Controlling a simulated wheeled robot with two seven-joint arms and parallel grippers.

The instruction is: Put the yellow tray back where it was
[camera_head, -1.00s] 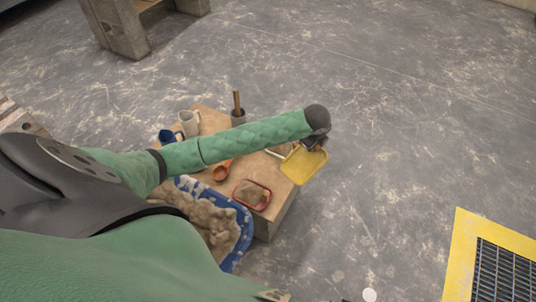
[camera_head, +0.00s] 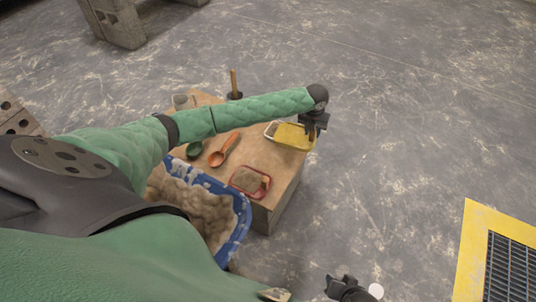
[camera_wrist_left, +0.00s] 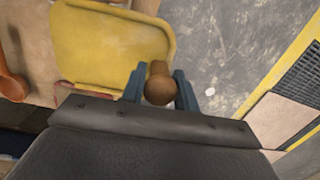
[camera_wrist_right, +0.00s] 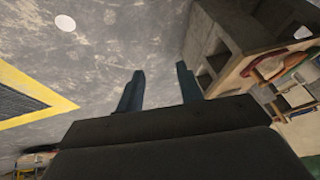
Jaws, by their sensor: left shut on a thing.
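The yellow tray (camera_head: 293,136) is at the right edge of the low wooden table (camera_head: 266,158), close to level; I cannot tell whether it rests on the top. My left gripper (camera_head: 316,122) is at the tray's right end. In the left wrist view the gripper (camera_wrist_left: 160,85) is shut on a brown rounded knob beside the yellow tray (camera_wrist_left: 110,45), seemingly its handle. A pale-rimmed shape (camera_head: 270,130) shows at the tray's left end, partly hidden. My right gripper (camera_wrist_right: 158,80) is open and empty, away from the table; it also shows at the bottom of the head view (camera_head: 338,282).
On the table are a red tray with mortar (camera_head: 250,181), an orange scoop (camera_head: 226,149), a green scoop (camera_head: 194,150) and a pot with a stick (camera_head: 234,90). A blue tub of mortar (camera_head: 241,222) stands in front. Floor at right is clear up to a yellow-framed grate (camera_head: 466,245).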

